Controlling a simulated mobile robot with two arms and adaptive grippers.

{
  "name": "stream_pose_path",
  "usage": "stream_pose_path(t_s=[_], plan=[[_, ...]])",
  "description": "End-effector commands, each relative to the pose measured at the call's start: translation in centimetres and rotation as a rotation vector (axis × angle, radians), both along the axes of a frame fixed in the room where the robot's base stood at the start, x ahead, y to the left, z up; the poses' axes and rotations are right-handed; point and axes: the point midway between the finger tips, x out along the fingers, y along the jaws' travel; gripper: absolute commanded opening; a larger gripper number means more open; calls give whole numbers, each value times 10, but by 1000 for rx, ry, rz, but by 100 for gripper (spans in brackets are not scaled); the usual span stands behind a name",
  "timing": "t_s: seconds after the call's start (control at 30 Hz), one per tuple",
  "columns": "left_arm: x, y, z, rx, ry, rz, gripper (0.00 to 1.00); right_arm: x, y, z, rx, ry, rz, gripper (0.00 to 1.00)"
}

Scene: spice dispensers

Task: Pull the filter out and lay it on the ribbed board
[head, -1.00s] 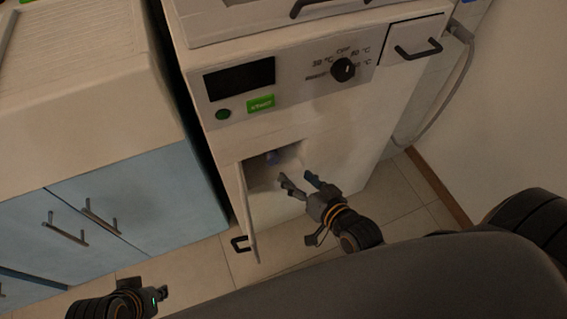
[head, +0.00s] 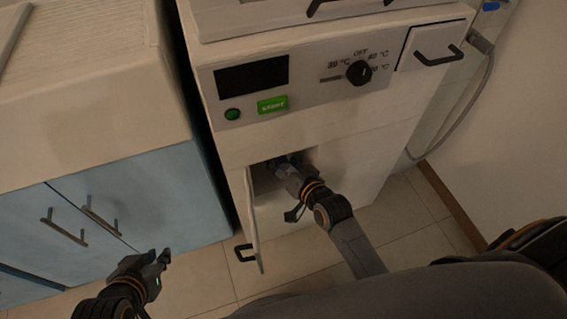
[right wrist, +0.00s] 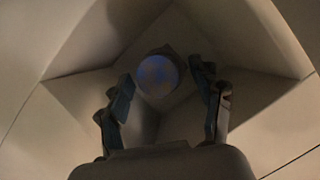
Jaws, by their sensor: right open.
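The filter (right wrist: 157,75) shows in the right wrist view as a round bluish end at the back of a dim recess. My right gripper (head: 285,163) reaches into the open compartment low on the white machine. In the right wrist view its two fingers (right wrist: 163,95) are open, one on each side of the filter, with a gap showing around it. In the head view the gripper hides the filter. The ribbed board (head: 92,32) appears to be the pale ribbed surface at upper left.
The compartment's door (head: 254,215) stands open at the left of the opening, close beside my right gripper. The machine (head: 340,135) has a dial and a green start button. Blue cabinets (head: 130,205) stand at left. The tiled floor between is clear.

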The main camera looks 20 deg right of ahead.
Motion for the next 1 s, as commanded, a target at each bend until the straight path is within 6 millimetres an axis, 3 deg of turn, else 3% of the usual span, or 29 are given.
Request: stream_pose_path(t_s=[0.23, 0.5, 0.53, 0.57, 0.73, 1.0], plan=[[1, 0, 1, -1, -3, 0, 20, 0, 0, 0, 0, 0, 0, 63], [0, 0, 0, -1, -3, -1, 20, 0, 0, 0, 0, 0, 0, 8], [0, 0, 0, -1, -3, -1, 20, 0, 0, 0, 0, 0, 0, 7], [0, 0, 0, -1, -3, -1, 20, 0, 0, 0, 0, 0, 0, 32], [0, 0, 0, -1, -2, -1, 20, 0, 0, 0, 0, 0, 0, 0], [-2, 0, -1, 1, 12, 0, 20, -1, 0, 0, 0, 0, 0, 0]])
